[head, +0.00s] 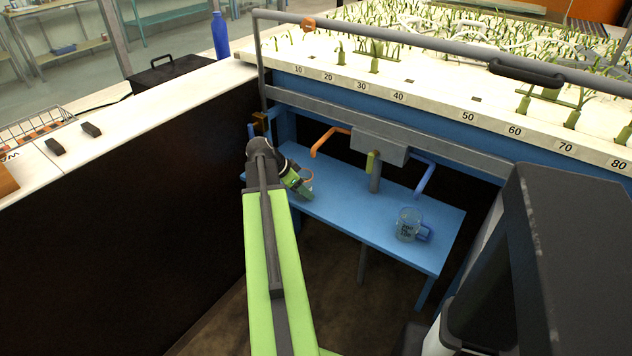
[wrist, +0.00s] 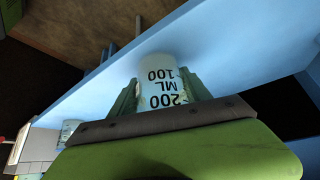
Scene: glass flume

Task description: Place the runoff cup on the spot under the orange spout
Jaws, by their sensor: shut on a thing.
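My gripper (head: 298,184) is shut on a clear cup (head: 307,183) at the left part of the blue bench. In the wrist view the held cup (wrist: 160,82) shows dark "100", "ML" and "200" marks between the fingers. I cannot tell whether the cup's base touches the bench, and I see no marked spot. A second clear cup with a blue handle (head: 408,225) stands farther right, near the blue spout (head: 425,172).
The blue bench (head: 350,206) is bare between the two cups. The numbered planted tray (head: 440,98) overhangs behind. A dark-sided counter (head: 130,190) is at left.

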